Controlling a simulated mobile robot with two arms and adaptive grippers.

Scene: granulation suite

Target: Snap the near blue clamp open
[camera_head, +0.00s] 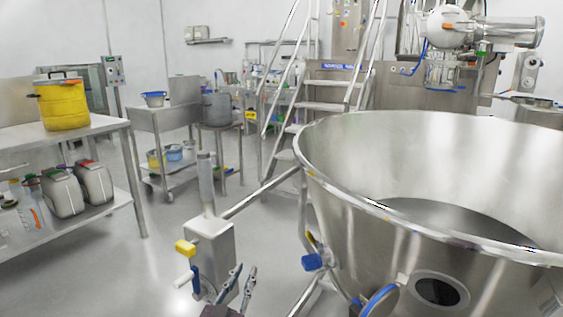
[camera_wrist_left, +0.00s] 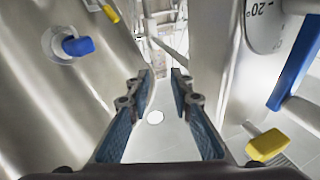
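A blue clamp-like handle (camera_head: 312,262) sits on the outer left side of the large steel bowl (camera_head: 335,205). In the left wrist view it appears to be the blue handle (camera_wrist_left: 77,46) on a round steel mount at the upper left. A second blue part (camera_head: 380,301), a rounded handle, is lower on the bowl front; I cannot tell which one is the near clamp. My left gripper (camera_head: 243,272) is low in the head view, left of the bowl and apart from it. In the wrist view the gripper (camera_wrist_left: 162,75) is open and empty. My right gripper is not in view.
A steel post box (camera_head: 211,250) with a yellow knob (camera_head: 185,247) and blue-white lever stands close to my left gripper. Its yellow knob (camera_wrist_left: 266,145) shows right in the wrist view. A shelf table (camera_head: 60,135) with containers is at left. Floor between is clear.

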